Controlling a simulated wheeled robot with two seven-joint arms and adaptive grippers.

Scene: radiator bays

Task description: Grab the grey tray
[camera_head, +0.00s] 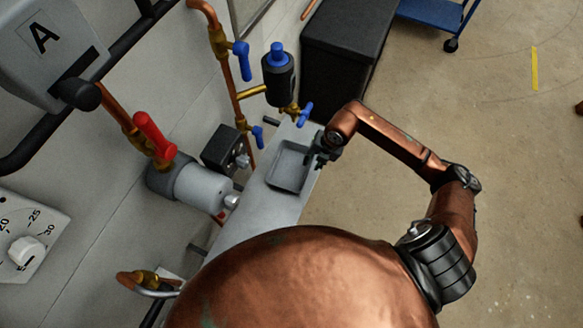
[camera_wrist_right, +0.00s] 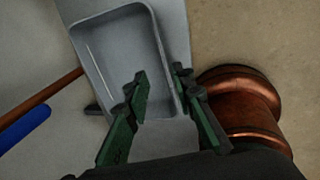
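The grey tray (camera_head: 287,170) is a shallow, empty rectangular tray on the narrow light-grey ledge (camera_head: 262,212) in the head view. In the right wrist view the tray (camera_wrist_right: 115,45) fills the upper middle. My right gripper (camera_head: 313,157) is at the tray's right edge in the head view. In the wrist view its two green fingers (camera_wrist_right: 160,78) are apart, one over the tray's inside and one outside its right wall, with the wall between them. I cannot tell whether they touch it. My left gripper is not in view.
Copper pipes with blue valve handles (camera_head: 242,60) and a blue-topped black unit (camera_head: 278,75) stand behind the ledge. A grey cylinder (camera_head: 200,187) and a small black box (camera_head: 224,150) are left of the tray. A black cabinet (camera_head: 345,45) stands beyond. Floor to the right is open.

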